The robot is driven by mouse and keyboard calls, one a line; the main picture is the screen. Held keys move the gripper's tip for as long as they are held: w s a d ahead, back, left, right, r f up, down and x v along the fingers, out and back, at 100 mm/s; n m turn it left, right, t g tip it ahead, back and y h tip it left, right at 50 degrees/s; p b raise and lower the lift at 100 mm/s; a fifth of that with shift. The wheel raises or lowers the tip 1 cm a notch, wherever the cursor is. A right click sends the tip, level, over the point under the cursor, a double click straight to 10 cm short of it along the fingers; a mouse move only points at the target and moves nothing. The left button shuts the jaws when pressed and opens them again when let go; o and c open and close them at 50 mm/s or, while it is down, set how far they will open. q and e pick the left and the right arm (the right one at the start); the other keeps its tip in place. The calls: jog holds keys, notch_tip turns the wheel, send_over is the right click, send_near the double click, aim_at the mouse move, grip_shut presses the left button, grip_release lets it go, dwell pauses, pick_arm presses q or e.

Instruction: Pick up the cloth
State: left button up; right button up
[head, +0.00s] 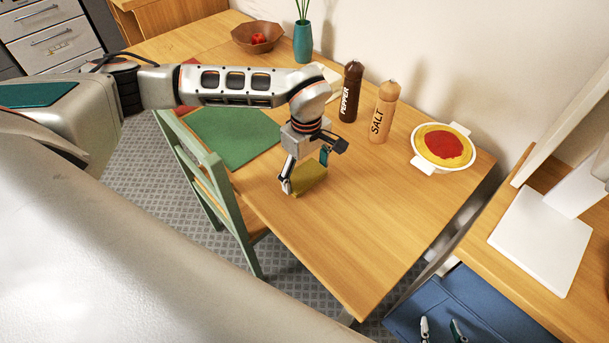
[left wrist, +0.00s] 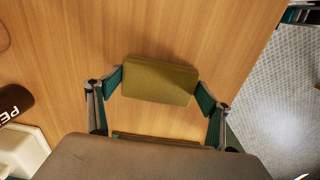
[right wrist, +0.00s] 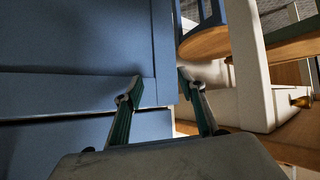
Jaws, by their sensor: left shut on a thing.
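The cloth is a folded olive-yellow piece (head: 312,179), at the near side of the wooden dining table (head: 345,235). It also shows in the left wrist view (left wrist: 158,82), flat and block-like. My left gripper (head: 306,172) points down over it, with one finger at each end. It is shut on the cloth; its fingers also show in the left wrist view (left wrist: 160,88). I cannot tell whether the cloth touches the table. My right gripper (head: 441,330) is low at the bottom of the head view. In the right wrist view (right wrist: 160,82) its fingers are apart with nothing between them.
A pepper mill (head: 351,92), salt mill (head: 384,112) and pasta dish (head: 443,148) stand toward the wall. A green placemat (head: 235,137) lies left of the cloth, by a green chair (head: 214,185). Blue cabinetry (right wrist: 70,40) is near my right gripper. The table's front is clear.

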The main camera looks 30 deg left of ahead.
aim_at(306, 175)
pick_arm(q)
notch_tip(306, 175, up, 20)
jog(key=p, duration=0.1)
dwell(0.6)
